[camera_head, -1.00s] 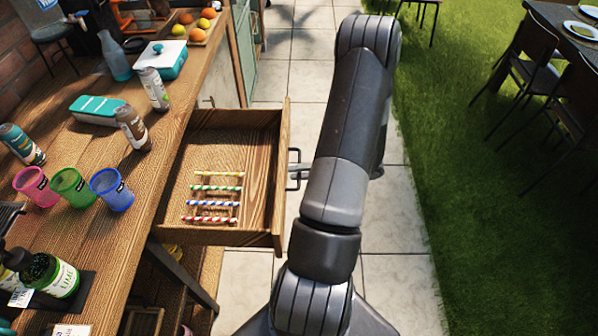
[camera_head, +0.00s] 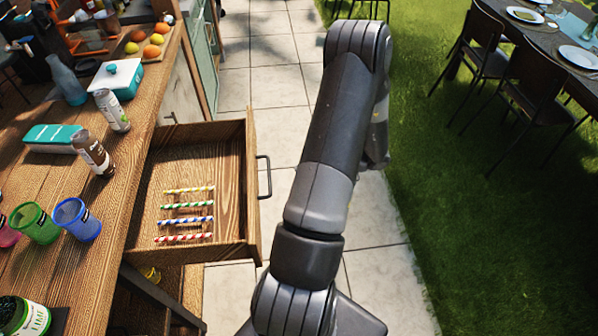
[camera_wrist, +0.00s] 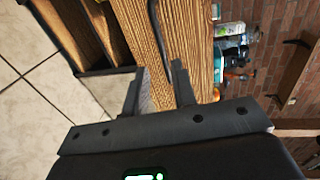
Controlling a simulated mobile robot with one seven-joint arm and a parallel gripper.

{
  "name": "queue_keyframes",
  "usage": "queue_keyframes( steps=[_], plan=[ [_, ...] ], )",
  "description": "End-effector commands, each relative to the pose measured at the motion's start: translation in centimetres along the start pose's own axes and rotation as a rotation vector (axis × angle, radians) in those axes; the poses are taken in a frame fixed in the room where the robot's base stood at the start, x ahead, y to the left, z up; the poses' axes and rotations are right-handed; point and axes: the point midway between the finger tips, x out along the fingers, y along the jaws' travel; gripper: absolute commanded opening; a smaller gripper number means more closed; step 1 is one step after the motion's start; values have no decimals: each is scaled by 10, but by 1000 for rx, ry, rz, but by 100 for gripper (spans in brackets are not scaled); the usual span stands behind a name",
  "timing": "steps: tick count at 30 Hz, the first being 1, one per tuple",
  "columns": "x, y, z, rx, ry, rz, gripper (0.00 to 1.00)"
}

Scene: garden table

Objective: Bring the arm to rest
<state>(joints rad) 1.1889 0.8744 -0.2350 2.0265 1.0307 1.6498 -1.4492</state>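My arm (camera_head: 335,130) is folded upright over the tiled path in the head view, to the right of the open drawer. My gripper is hidden behind the arm there. In the wrist view my gripper (camera_wrist: 157,85) shows two dark fingers set apart, with nothing between them. The drawer (camera_head: 252,215) stands pulled out, and its handle (camera_head: 265,177) is clear of the arm.
Striped straws (camera_head: 188,218) lie in the drawer. The wooden counter (camera_head: 110,215) on the left carries cups, bottles, a teal-lidded box (camera_head: 117,78) and a fruit tray. Paving (camera_head: 265,70) is free beyond the arm. Chairs (camera_head: 530,90) and a dining table stand on grass at right.

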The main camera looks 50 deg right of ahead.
Motion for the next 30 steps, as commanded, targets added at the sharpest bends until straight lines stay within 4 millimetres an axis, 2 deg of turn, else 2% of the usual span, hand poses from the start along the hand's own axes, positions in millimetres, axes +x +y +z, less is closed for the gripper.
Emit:
queue_keyframes(
  steps=[14, 17, 20, 23, 30],
  plan=[
    [1, 0, 0, 0, -1, 0, 25],
    [4, -6, -1, -2, -17, 10, 25],
    [17, -23, -1, -5, -72, 43, 25],
    [36, -50, 1, -7, -157, 104, 25],
    [88, -118, 23, -34, -365, 308, 25]
  ],
)
